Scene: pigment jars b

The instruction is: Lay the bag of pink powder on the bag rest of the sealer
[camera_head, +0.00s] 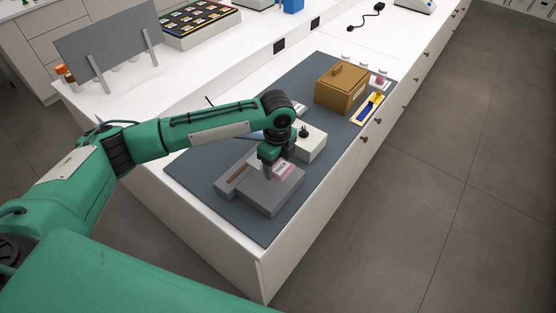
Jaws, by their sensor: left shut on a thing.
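The bag of pink powder (284,171) has a white label with dark print and a pink part showing beside it. My left gripper (269,171) points down and is shut on the bag, partly covering it. The bag is at the far edge of the sealer's flat grey bag rest (274,197); I cannot tell whether it touches the surface. The grey sealer bar (232,178), with a brown strip, lies along the left of the rest. My right gripper is not in view.
A dark mat (213,153) covers this end of the white counter. A white box with a black knob (313,146) stands just behind the gripper. A brown wooden box (341,90) and a yellow tray with a blue item (369,108) are farther back.

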